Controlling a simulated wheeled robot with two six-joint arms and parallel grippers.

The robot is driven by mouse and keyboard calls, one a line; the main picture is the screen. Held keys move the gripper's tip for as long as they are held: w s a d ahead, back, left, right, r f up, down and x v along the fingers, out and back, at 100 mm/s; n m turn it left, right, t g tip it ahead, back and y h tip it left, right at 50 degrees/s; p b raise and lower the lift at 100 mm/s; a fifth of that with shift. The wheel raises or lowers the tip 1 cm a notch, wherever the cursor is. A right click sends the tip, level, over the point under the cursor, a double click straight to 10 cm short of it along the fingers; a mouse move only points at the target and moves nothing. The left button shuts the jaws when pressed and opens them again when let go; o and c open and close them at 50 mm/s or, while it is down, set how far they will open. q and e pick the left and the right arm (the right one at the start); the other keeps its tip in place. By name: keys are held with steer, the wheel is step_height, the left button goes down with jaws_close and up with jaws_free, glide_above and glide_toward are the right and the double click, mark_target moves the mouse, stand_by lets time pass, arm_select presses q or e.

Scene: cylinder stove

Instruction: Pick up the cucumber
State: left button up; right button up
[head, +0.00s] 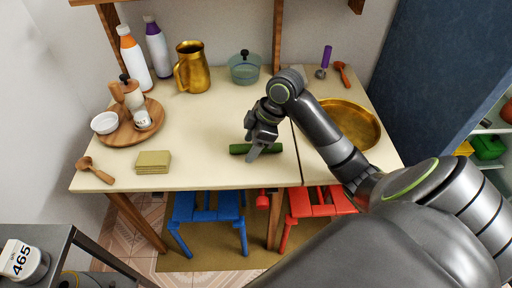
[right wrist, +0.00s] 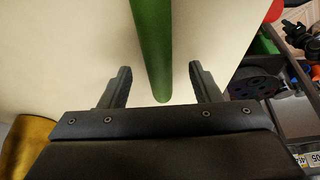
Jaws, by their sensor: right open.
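The green cucumber (head: 238,149) lies flat on the cream table, near the middle of its front half. My right gripper (head: 252,152) is over the cucumber, with its fingers pointing down and partly hiding it. In the right wrist view the cucumber (right wrist: 152,50) runs down from the top edge, and its near end lies between the two open fingers of the gripper (right wrist: 160,85). There is a gap on each side, and neither finger touches it. My left gripper is not in view.
The table (head: 210,130) holds a gold pan (head: 345,122) at right, a gold pitcher (head: 191,68) and glass pot (head: 244,68) at back, and a round wooden board (head: 112,136) at left. A yellow-green block (head: 153,162) sits at front left. Table space around the cucumber is clear.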

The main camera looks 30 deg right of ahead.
steer(key=shift+f, duration=0.25)
stand_by(0.3)
steer(key=c, duration=1.1)
